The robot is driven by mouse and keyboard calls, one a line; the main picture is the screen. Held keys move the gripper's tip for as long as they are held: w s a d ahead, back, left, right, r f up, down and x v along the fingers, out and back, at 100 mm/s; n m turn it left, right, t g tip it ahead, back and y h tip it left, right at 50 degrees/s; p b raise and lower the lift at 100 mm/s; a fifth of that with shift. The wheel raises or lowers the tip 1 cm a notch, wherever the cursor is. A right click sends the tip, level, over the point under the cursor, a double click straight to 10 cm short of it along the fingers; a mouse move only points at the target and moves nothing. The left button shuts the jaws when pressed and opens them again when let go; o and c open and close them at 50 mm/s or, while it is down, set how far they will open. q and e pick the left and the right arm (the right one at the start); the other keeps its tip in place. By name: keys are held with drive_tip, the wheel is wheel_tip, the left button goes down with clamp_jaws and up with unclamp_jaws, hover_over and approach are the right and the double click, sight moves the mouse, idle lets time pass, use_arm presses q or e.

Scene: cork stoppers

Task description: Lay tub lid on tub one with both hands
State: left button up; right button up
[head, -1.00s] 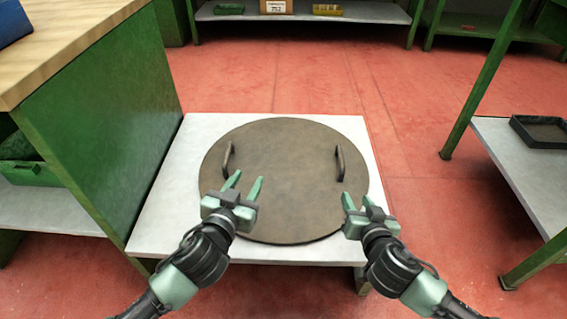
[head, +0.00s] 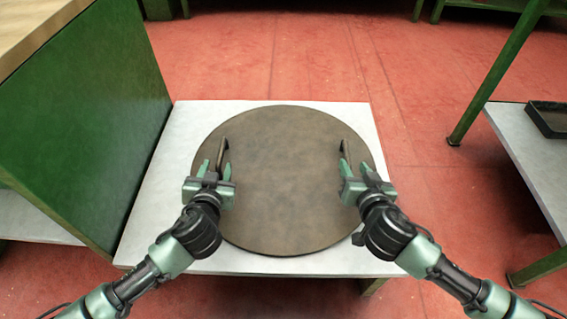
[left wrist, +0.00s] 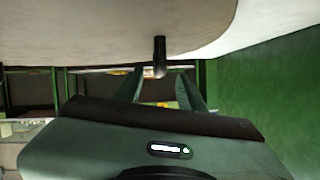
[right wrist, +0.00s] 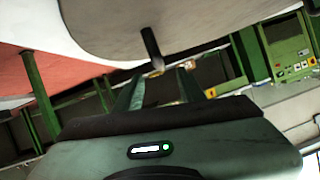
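The tub lid (head: 285,190) is a large round dark brown disc with two bar handles. It lies flat on a low white table (head: 165,215). My left gripper (head: 213,168) is open at the near end of the left handle (head: 223,147); in the left wrist view that handle (left wrist: 160,55) shows between the spread fingers. My right gripper (head: 358,168) is open at the near end of the right handle (head: 346,150); in the right wrist view that handle (right wrist: 152,46) shows between the fingers. Neither gripper visibly grips. No tub is identifiable in view.
A green cabinet with a wooden top (head: 95,130) stands close on the left. A white-topped bench (head: 520,150) with a dark tray (head: 550,118) stands on the right. Open red floor (head: 300,60) lies behind the low table.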

sight(220, 155)
use_arm(q)
drive_tip(key=shift+x, duration=3.9)
use_arm(e)
drive_tip(key=shift+x, duration=3.9)
use_arm(q)
drive_tip(key=shift+c, duration=0.3)
use_arm(e)
drive_tip(key=shift+c, duration=0.3)
use_arm(q)
clamp_jaws()
use_arm(e)
clamp_jaws()
